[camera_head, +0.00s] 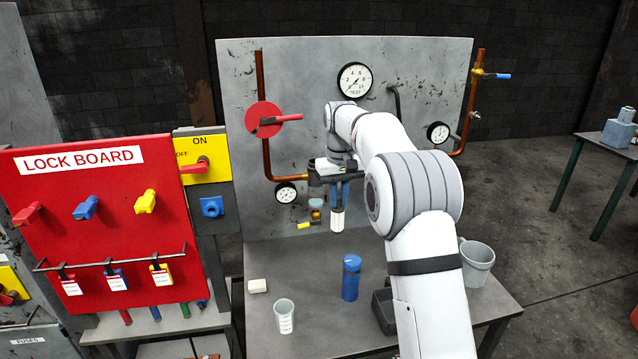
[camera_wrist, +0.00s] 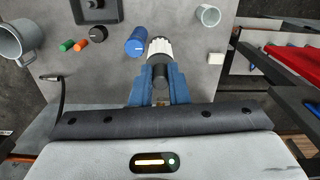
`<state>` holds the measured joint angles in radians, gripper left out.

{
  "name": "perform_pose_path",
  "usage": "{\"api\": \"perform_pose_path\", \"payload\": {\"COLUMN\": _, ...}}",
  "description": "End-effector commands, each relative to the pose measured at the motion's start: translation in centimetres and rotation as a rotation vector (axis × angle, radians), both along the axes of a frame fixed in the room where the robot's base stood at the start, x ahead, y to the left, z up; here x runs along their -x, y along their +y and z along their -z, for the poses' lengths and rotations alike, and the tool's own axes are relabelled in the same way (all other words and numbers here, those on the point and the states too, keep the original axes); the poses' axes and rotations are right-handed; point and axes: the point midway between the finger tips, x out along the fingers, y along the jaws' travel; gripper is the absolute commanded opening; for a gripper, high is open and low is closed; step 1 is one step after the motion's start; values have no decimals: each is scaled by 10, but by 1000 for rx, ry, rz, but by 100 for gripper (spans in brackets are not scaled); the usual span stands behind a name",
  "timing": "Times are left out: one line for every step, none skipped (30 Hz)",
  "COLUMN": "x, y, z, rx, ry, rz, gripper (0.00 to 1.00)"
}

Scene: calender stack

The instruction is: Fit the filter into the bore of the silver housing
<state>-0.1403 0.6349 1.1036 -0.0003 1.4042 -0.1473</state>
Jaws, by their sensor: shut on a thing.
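The filter (camera_head: 338,222) is a white cylinder, upright below my gripper (camera_head: 339,204) in the head view. The gripper's blue fingers are shut on its upper part, above the table and in front of the panel. In the wrist view the filter (camera_wrist: 159,47) shows a ribbed white body and a dark end between the blue fingers of my gripper (camera_wrist: 159,82). A dark metallic fitting (camera_head: 315,174) at the end of the copper pipe is partly hidden by my gripper. I cannot tell whether it is the silver housing; no bore shows clearly.
A blue canister (camera_head: 351,280), a clear cup (camera_head: 284,317), a white block (camera_head: 257,286) and a grey bucket (camera_head: 479,262) stand on the table. A dark tray (camera_head: 383,311) is partly behind my arm. The red lock board (camera_head: 100,225) stands at the left.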

Motion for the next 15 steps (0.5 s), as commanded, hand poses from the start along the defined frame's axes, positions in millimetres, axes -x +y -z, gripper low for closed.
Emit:
{"api": "perform_pose_path", "payload": {"x": -6, "y": 8, "z": -22, "rx": -2, "ry": -9, "rz": -24, "gripper": 0}}
{"api": "perform_pose_path", "payload": {"x": -7, "y": 13, "z": -34, "rx": -2, "ry": -9, "rz": -39, "gripper": 0}}
{"api": "perform_pose_path", "payload": {"x": -8, "y": 18, "z": -50, "rx": -2, "ry": -9, "rz": -58, "gripper": 0}}
{"api": "perform_pose_path", "payload": {"x": -8, "y": 22, "z": -62, "rx": -1, "ry": -8, "rz": -72, "gripper": 0}}
{"api": "perform_pose_path", "payload": {"x": -8, "y": 26, "z": -74, "rx": -1, "ry": -8, "rz": -87, "gripper": 0}}
{"api": "perform_pose_path", "payload": {"x": -7, "y": 30, "z": -87, "rx": -1, "ry": -7, "rz": -103, "gripper": 0}}
{"api": "perform_pose_path", "payload": {"x": -5, "y": 33, "z": -97, "rx": -1, "ry": -7, "rz": -114, "gripper": 0}}
{"api": "perform_pose_path", "payload": {"x": -3, "y": 36, "z": -105, "rx": -1, "ry": -6, "rz": -125, "gripper": 0}}
{"api": "perform_pose_path", "payload": {"x": -1, "y": 39, "z": -115, "rx": -1, "ry": -5, "rz": -138, "gripper": 0}}
{"api": "perform_pose_path", "payload": {"x": 1, "y": 41, "z": -122, "rx": -1, "ry": -5, "rz": -147, "gripper": 0}}
{"api": "perform_pose_path", "payload": {"x": 3, "y": 43, "z": -128, "rx": -1, "ry": -4, "rz": -155, "gripper": 0}}
{"api": "perform_pose_path", "payload": {"x": 5, "y": 45, "z": -136, "rx": -1, "ry": -4, "rz": -164, "gripper": 0}}
{"api": "perform_pose_path", "payload": {"x": 7, "y": 46, "z": -142, "rx": -1, "ry": -3, "rz": -171, "gripper": 0}}
{"api": "perform_pose_path", "payload": {"x": 9, "y": 48, "z": -147, "rx": -1, "ry": -4, "rz": -177, "gripper": 0}}
{"api": "perform_pose_path", "payload": {"x": 12, "y": 50, "z": -153, "rx": -1, "ry": -3, "rz": -186, "gripper": 0}}
